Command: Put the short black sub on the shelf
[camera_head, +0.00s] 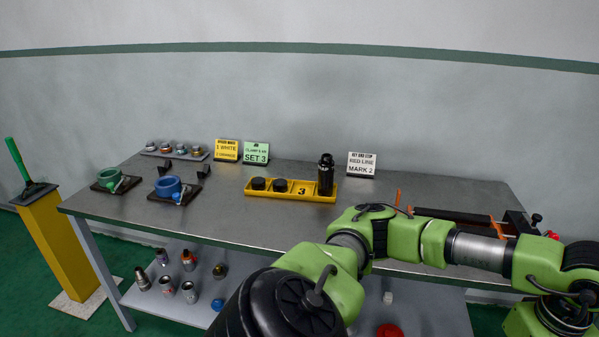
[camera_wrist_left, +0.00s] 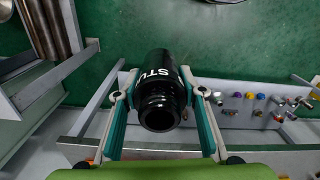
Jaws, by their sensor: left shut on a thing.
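In the left wrist view, my left gripper (camera_wrist_left: 160,100) is shut on a black sub (camera_wrist_left: 158,75). White letters starting "STU" show on its side. Its threaded, hollow end faces the camera, and green floor lies beyond it. In the head view, my left gripper and the held sub do not show. Another black sub (camera_head: 326,180) stands upright at the right end of a yellow tray (camera_head: 292,197) marked 3, on the table. The lower grey shelf (camera_head: 205,287) under the table holds several small fittings. My right gripper is not in view.
The table (camera_head: 225,205) carries a green vise (camera_head: 110,180), a blue vise (camera_head: 168,188) and sign cards (camera_head: 256,152). A yellow post (camera_head: 65,245) with a green handle stands at left. In the head view, a green arm of mine covers the table's right front.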

